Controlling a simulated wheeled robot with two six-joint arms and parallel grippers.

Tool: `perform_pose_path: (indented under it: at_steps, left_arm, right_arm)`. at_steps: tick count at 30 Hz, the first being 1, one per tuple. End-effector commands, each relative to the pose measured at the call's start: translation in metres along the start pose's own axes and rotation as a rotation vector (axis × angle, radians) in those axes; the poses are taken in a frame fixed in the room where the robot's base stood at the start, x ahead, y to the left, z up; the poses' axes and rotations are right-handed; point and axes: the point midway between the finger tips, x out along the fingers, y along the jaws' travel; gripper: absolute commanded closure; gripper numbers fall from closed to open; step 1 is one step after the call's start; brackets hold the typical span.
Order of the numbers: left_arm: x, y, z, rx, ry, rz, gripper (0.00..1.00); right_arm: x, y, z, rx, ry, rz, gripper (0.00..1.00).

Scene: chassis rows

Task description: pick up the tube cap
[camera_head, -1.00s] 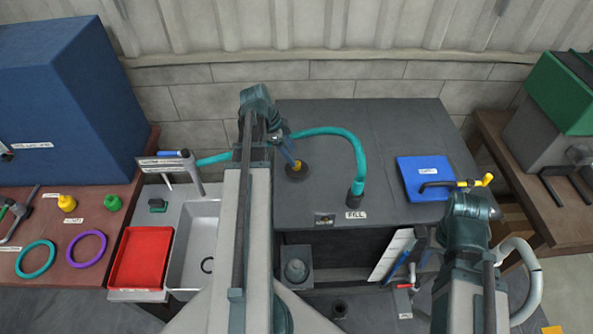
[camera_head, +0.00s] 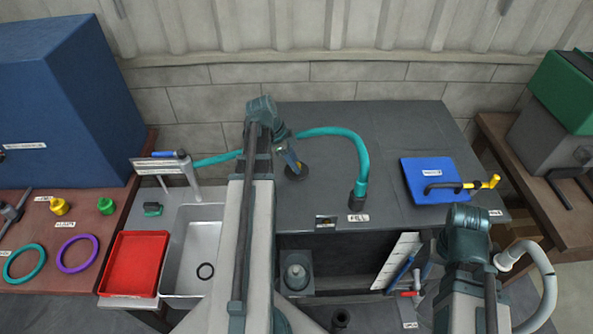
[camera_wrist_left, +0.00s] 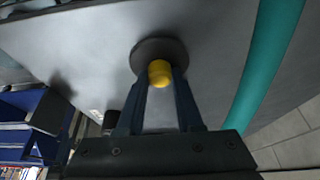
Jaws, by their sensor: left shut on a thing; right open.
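The tube cap shows in the left wrist view as a small yellow rounded piece (camera_wrist_left: 160,73) between the two dark blue fingers. My left gripper (camera_head: 298,167) is shut on it, above a dark round disc (camera_wrist_left: 158,52) on the grey bench top. I cannot tell whether the cap touches the disc. In the head view the fingers mostly hide the cap. My right arm stands at the lower right in the head view; its gripper (camera_head: 428,264) is partly hidden near the bench front and is open.
A teal hose (camera_head: 345,139) arches over the bench, close to the left gripper. A blue tray (camera_head: 420,167) with a black and yellow tool (camera_head: 475,185) lies right. A sink (camera_head: 195,250) and red tray (camera_head: 135,264) are left. Bench top between hose and blue tray is clear.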

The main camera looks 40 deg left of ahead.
Motion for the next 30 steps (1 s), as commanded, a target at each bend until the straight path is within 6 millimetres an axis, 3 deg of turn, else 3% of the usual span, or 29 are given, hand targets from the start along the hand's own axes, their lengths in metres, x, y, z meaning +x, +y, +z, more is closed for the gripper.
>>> perform_pose_path:
  at_steps: [3, 17, 23, 30]
  left_arm:
    - [0.000, 0.000, 0.000, 0.000, 0.000, 0.000, 1.00]
    - [-0.004, 0.000, -0.002, 0.000, 0.000, 0.000, 1.00]
    - [-0.019, 0.000, -0.008, 0.000, 0.000, 0.000, 1.00]
    - [-0.052, 0.000, -0.021, 0.000, 0.000, 0.000, 1.00]
  right_arm:
    - [0.000, 0.000, 0.000, 0.000, 0.000, 0.000, 0.50]
    - [-0.004, 0.000, 0.000, 0.000, 0.000, 0.000, 0.50]
    - [-0.021, 0.002, 0.001, -0.001, 0.000, 0.000, 0.50]
    - [-0.055, 0.005, 0.003, -0.002, 0.000, 0.000, 0.50]
